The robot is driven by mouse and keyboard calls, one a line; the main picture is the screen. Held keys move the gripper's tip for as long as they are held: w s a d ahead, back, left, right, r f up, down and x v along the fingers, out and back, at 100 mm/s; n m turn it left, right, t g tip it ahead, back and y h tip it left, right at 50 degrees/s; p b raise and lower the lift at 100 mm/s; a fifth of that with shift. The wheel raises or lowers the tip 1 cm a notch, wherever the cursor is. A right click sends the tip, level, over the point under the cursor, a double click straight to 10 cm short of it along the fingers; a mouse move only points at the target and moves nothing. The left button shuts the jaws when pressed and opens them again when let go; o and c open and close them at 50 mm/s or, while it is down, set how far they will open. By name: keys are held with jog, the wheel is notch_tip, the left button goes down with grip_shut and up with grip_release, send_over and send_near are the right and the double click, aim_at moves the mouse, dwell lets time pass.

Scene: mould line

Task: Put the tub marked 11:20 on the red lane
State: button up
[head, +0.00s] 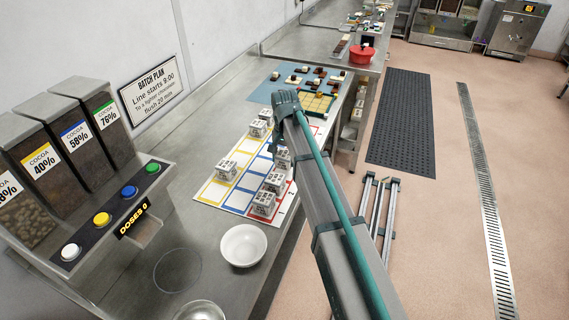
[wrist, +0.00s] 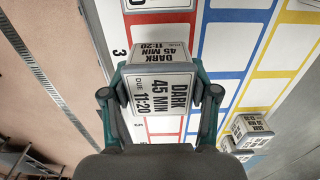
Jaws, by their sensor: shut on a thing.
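My gripper (wrist: 161,95) is shut on a white tub (wrist: 163,92) marked DARK, 45 MIN, DUE 11:20. The held tub is over the red lane (wrist: 168,17), beside the printed 3; I cannot tell whether it touches the sheet. In the head view, my arm partly hides the held tub (head: 282,159). The red lane is on the right side of the lane sheet. Two other tubs (head: 274,183) (head: 263,204) stand on it, nearer the head camera.
The blue lane (wrist: 232,45) and yellow lane (wrist: 284,45) run beside the red one. One tub (head: 226,169) stands on the yellow lane; two more (head: 258,129) (head: 266,116) are near the sheet's far end. A white bowl (head: 243,245) stands near the sheet's near edge.

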aim_at(284, 165)
jog(key=shift+w+f+p, duration=0.1)
jog(key=shift+f+p, duration=0.7)
jog(key=shift+f, duration=0.85)
jog(key=shift+f, duration=0.15)
jog(key=o, duration=1.2)
jog(key=shift+o, duration=0.2)
notch_tip(284, 165, up, 12)
jog(key=b, duration=0.3)
jog(key=shift+r+b, duration=0.2)
jog(key=shift+b, duration=0.2)
